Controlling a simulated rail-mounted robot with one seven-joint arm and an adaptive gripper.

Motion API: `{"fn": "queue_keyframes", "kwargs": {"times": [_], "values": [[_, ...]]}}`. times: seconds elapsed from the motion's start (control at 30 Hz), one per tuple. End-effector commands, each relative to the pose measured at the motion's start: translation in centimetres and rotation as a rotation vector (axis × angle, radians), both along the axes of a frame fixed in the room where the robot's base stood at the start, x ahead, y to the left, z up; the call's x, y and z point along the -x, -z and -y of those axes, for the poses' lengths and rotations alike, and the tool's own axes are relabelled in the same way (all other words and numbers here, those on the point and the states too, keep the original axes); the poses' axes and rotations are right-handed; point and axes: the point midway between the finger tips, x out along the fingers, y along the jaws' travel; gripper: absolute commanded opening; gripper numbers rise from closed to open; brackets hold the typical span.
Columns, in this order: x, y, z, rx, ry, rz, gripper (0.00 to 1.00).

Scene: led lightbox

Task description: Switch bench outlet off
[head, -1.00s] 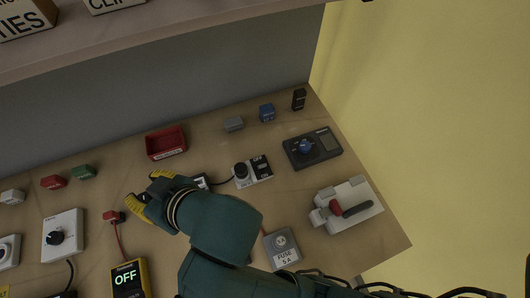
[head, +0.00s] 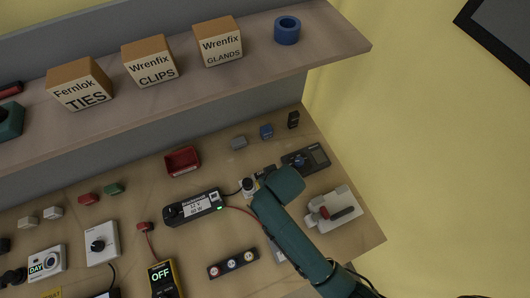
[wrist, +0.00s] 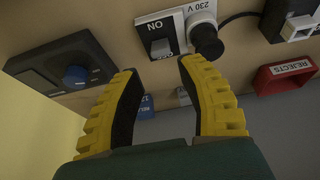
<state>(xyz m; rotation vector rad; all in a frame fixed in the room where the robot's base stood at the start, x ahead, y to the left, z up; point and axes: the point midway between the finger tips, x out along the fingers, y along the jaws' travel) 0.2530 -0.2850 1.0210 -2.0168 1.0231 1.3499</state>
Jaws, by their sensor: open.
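I cannot tell whether the fingers touch the outlet. In the head view the outlet (head: 249,187) shows only in part; my arm covers its right side and hides my fingers.
A dark meter with a blue knob (wrist: 75,76) lies left of the outlet in the wrist view. A red rejects bin (wrist: 285,76) is on the right. A grey device with a red lever (head: 333,209) stands near the bench's right edge. The shelf (head: 330,50) overhangs the back.

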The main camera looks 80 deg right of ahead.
Motion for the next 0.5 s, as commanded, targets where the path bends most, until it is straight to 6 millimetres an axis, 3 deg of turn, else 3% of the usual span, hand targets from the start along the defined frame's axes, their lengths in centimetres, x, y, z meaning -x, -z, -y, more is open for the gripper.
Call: {"fn": "queue_keyframes", "kwargs": {"times": [0.1, 0.23, 0.5], "values": [[-0.6, 2.8, 0.9, -0.001, 0.0, -0.002, 0.39], [-1.3, 5.2, 1.7, -0.001, 0.0, -0.001, 0.39], [-1.8, 7.0, 2.4, 0.001, 0.0, 0.002, 0.39]]}}
